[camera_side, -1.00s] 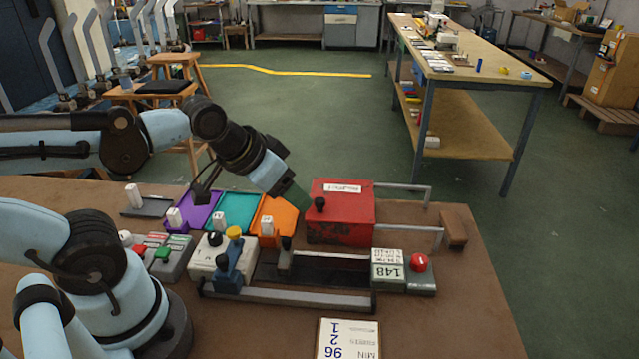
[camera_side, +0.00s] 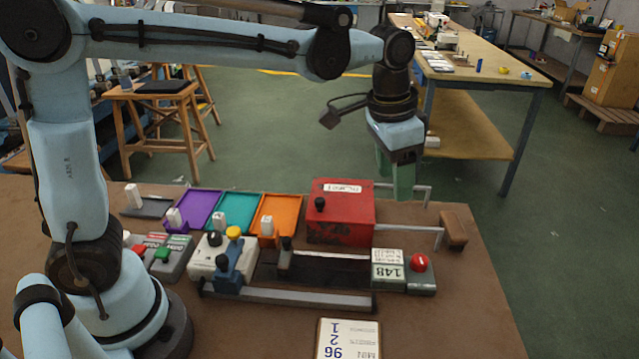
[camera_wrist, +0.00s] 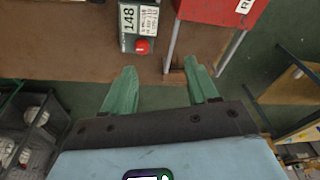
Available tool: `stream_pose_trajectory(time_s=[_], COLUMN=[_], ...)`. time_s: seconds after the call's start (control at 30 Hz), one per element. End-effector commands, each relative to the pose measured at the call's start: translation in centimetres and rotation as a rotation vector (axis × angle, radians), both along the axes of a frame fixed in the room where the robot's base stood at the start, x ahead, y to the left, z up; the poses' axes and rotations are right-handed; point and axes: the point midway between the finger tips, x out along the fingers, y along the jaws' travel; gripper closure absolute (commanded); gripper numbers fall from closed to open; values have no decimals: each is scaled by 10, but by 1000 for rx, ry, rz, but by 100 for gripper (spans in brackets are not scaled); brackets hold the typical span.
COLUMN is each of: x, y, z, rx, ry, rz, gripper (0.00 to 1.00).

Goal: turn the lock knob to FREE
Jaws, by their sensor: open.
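A round red knob (camera_side: 418,262) with a white mark sits on a grey box (camera_side: 421,284) at the right, beside a display reading 148 (camera_side: 388,273). This knob also shows in the wrist view (camera_wrist: 143,46). A black knob (camera_side: 214,239) and a yellow knob (camera_side: 234,232) sit on a white box (camera_side: 208,262). I cannot read a FREE label or tell for certain which is the lock knob. My gripper (camera_side: 394,186) is open and empty, its green fingers pointing down near the red box's right side. The fingers are apart in the wrist view (camera_wrist: 161,70), touching no knob.
A red box (camera_side: 340,222) with a black knob and grey rails (camera_side: 408,229) stands near my gripper. Purple, teal and orange trays (camera_side: 274,213) lie left of it. A long grey bar (camera_side: 300,299) runs in front. The table's front right is mostly clear.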

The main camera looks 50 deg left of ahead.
Motion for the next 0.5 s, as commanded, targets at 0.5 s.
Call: stream_pose_trajectory(time_s=[0.5], x=[34], y=[-62], z=[-34], rx=[62], ry=[166], rz=[-182], gripper=[41])
